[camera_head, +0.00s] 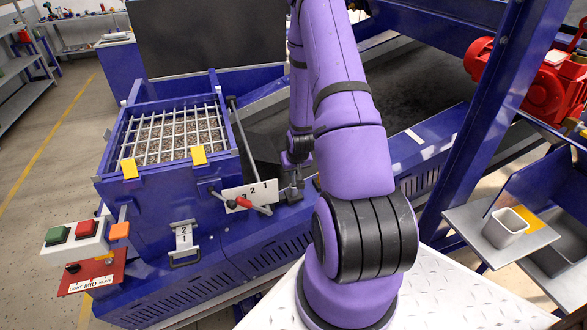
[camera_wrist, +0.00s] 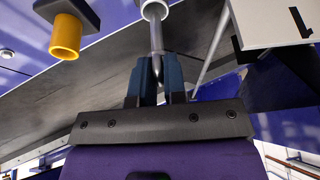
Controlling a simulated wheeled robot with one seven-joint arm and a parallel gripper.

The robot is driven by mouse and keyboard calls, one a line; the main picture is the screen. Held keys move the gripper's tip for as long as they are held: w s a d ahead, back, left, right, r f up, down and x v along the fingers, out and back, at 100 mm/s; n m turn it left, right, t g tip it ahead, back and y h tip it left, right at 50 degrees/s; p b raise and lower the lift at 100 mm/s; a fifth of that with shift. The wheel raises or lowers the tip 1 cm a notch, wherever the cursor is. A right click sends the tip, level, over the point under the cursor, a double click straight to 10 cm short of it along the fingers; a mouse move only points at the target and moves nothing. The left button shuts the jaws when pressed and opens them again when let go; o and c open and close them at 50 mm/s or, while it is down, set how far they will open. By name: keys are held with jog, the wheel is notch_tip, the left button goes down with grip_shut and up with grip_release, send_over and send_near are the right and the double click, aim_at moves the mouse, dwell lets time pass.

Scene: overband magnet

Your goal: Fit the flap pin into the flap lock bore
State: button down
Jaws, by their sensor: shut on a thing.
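My gripper (camera_wrist: 158,68) is shut on a slim grey metal pin (camera_wrist: 157,38) with a tapered end between the dark blue fingers. The pin's far end meets a pale round ring or collar (camera_wrist: 154,9) at the top edge of the wrist view. I cannot tell whether this ring is part of the pin or surrounds a bore. In the head view my gripper (camera_head: 293,186) is low beside the blue housing, right of the numbered white plate (camera_head: 262,190). The pin is too small to make out there, and the lock bore cannot be clearly identified.
A yellow cylinder (camera_wrist: 66,38) on a dark mount is left of the pin. The numbered plate (camera_wrist: 270,24) is close on the right. A red-handled lever (camera_head: 243,202) stands left of my gripper. A barred hopper (camera_head: 175,135) is behind it; a white cup (camera_head: 505,228) is far right.

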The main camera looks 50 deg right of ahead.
aim_at(294, 176)
jog(key=shift+f, duration=2.25)
jog(key=c, duration=1.1)
grip_release()
jog(key=shift+r, duration=0.1)
jog(key=v, duration=1)
jog(key=shift+a+r, duration=0.15)
jog(key=shift+r, duration=0.1)
jog(key=shift+s, duration=0.15)
